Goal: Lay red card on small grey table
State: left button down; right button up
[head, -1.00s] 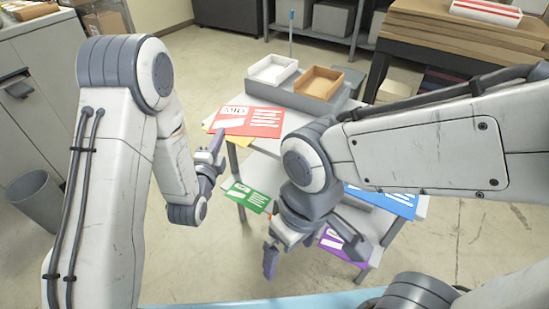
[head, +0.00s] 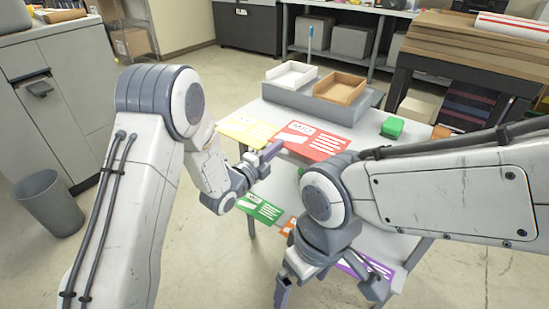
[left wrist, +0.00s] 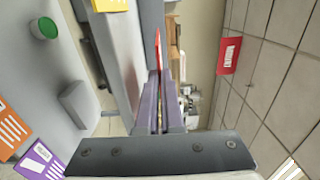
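The red card (head: 315,142) with white print is pinched at its near left edge by my left gripper (head: 270,152). In the left wrist view the card (left wrist: 158,50) shows edge-on between the closed fingers (left wrist: 157,105). It looks roughly level, over the grey table's top (head: 258,113); how far above the top I cannot tell.
A white tray (head: 291,76) and a brown tray (head: 340,86) stand on a raised grey block at the back. A yellow card (head: 243,130) lies at the left. Green (head: 260,208) and purple (head: 362,264) cards lie lower. A green object (head: 392,127) sits at the right.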

pick_arm(q)
jog(key=shift+w+a+f, duration=0.15)
jog(key=shift+w+f, duration=0.1)
jog(key=shift+f, duration=0.6)
jog(key=shift+w+a+f, duration=0.2)
jog(key=shift+w+f, duration=0.1)
jog(key=shift+f, duration=0.55)
jog(key=shift+w+a+f, duration=0.15)
jog(key=shift+w+f, duration=0.1)
jog(key=shift+f, duration=0.6)
jog(key=shift+f, duration=0.1)
jog(key=shift+f+b, duration=0.15)
jog(key=shift+b, duration=0.2)
jog(key=c, duration=1.1)
grip_release()
jog(key=shift+o, duration=0.2)
